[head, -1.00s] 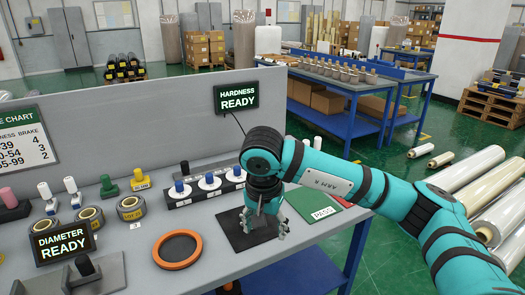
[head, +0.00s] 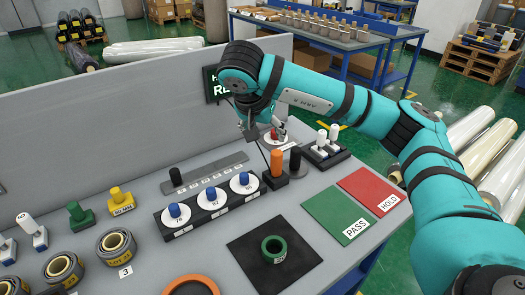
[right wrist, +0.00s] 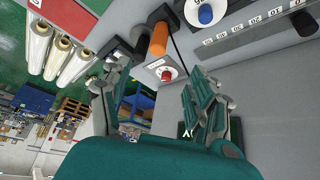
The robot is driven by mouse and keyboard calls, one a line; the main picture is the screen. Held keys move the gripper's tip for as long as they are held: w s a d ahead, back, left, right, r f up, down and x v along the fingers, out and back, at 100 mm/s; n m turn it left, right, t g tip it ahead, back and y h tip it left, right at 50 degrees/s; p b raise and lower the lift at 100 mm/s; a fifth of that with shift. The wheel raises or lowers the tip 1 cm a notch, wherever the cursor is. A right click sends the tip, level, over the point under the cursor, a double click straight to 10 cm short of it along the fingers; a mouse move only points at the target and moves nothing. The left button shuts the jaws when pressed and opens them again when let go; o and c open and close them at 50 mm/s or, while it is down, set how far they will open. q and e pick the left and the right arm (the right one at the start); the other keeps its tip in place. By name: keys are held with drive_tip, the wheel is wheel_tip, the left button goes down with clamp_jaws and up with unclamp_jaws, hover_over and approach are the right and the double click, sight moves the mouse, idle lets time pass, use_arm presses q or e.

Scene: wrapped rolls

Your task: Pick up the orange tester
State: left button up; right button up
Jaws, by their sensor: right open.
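The orange tester (head: 277,160) stands upright in a black base on the grey bench, with a thin dark cable running up from it. It also shows in the right wrist view (right wrist: 158,40), beyond the gap between my fingers. My right gripper (head: 263,134) is open and empty, pointing down just behind the tester in the head view, apart from it as far as I can tell. In the right wrist view its fingers (right wrist: 155,80) stand wide apart. My left gripper is not in view.
A white disc with a red knob (right wrist: 167,74) lies close to the tester. A black block with blue-knobbed discs (head: 207,217) is to its left. White-topped pegs (head: 321,137) stand right. A green ring (head: 274,249) lies on a black mat (head: 246,263). PASS (head: 325,208) and HOLD (head: 360,186) pads lie right.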

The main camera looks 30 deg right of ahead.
approach(276, 154)
drive_tip(key=x, duration=0.6)
drive_tip(key=shift+a+f, duration=0.15)
drive_tip(key=shift+f, duration=0.05)
drive_tip(key=p+x, duration=0.1)
drive_tip(key=x, duration=0.3)
drive_tip(key=shift+w+d+f+p, duration=0.1)
drive_tip(key=shift+w+d+p, duration=0.05)
drive_tip(key=shift+d+p, duration=0.25)
drive_tip(key=shift+w+d+f, duration=0.1)
drive_tip(key=shift+w+f, duration=0.05)
drive_tip(key=shift+f, duration=0.25)
drive_tip(key=shift+r, duration=0.1)
clamp_jaws()
